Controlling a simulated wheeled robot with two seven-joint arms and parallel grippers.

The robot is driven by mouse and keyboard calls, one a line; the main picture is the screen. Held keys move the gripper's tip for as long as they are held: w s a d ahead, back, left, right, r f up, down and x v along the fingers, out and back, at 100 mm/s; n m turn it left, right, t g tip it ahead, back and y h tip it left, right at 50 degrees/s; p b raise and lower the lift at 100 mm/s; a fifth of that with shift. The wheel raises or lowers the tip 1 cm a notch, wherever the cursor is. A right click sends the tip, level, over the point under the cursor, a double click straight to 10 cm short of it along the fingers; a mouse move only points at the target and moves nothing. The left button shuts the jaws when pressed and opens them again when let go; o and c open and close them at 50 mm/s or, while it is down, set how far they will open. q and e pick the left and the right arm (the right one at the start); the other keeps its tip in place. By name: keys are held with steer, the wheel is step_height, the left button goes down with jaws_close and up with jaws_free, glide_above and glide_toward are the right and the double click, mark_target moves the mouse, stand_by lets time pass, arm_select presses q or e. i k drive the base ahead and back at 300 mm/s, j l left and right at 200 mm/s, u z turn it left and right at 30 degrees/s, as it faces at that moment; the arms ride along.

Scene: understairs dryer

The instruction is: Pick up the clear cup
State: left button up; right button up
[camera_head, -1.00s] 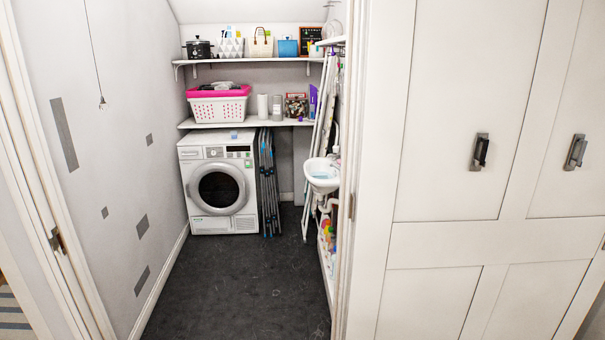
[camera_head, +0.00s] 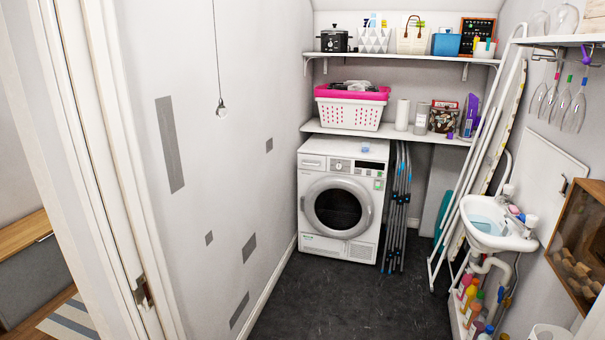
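I cannot tell for sure which thing is the clear cup. A clear rounded glass (camera_head: 539,22) stands on the small shelf at the top right. A see-through cylindrical container (camera_head: 421,118) stands on the lower back shelf, right of a white paper roll (camera_head: 402,115). Neither of my grippers shows in the view.
A washer or dryer (camera_head: 341,204) stands at the back under the lower shelf (camera_head: 325,129). Folded racks (camera_head: 396,215) lean beside it. A white sink (camera_head: 494,228) and bottles (camera_head: 466,300) line the right side. The dark floor (camera_head: 340,302) in the middle is clear.

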mark_target(365, 146)
steer(key=i+z, duration=0.25)
steer(key=i, duration=0.35)
steer(key=i+z, duration=0.25)
steer(key=i, duration=0.4)
steer(key=i+j+z, duration=0.25)
steer(key=i, duration=0.35)
